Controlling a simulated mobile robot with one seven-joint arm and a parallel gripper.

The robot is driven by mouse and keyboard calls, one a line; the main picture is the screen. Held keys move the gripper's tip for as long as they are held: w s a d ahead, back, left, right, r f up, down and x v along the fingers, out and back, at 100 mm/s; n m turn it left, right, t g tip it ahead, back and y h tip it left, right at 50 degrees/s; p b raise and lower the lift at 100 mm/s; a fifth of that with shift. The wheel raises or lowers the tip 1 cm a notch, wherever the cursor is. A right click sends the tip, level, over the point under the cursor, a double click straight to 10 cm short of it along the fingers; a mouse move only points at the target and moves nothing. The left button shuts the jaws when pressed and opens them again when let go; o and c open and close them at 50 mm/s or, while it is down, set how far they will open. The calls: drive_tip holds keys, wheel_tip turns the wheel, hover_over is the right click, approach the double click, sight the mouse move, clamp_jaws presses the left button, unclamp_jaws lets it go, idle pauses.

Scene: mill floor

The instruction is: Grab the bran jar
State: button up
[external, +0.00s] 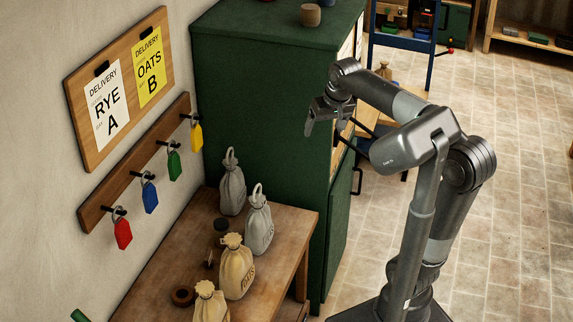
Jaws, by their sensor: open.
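No jar with a readable bran label shows. A small dark jar-like container (221,228) stands on the wooden table among the sacks, partly hidden by a tan sack. A small brown round container (310,15) sits on top of the green cabinet. I cannot tell whether either is the bran jar. My gripper (324,122) is open and empty, raised in front of the cabinet's right side, to the right of and above the table sacks. It touches no container that I can see.
The green cabinet (260,110) stands behind the wooden table (285,235). Two grey sacks (232,185) (259,222) and tan sacks (236,268) (210,303) crowd the table. Coloured tags hang from a wall rack (135,170). The tiled floor (525,190) at right is open.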

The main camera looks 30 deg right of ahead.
drive_tip(key=w+a+g, duration=0.1)
drive_tip(key=w+a, duration=0.5)
drive_tip(key=w, duration=0.2)
drive_tip(key=m+g, duration=0.2)
drive_tip(key=g, duration=0.1)
hover_over(222, 231)
drive_tip(key=w, duration=0.3)
wheel_tip(222, 231, down, 9)
drive_tip(key=shift+h, duration=0.3)
drive_tip(key=f, duration=3.8)
drive_tip(key=shift+s+d+f, duration=0.2)
drive_tip(key=shift+s+d, duration=0.05)
drive_tip(key=shift+d, duration=0.1)
drive_tip(key=shift+c, duration=0.2)
drive_tip(key=shift+r, duration=0.1)
drive_tip(key=c, duration=1.2)
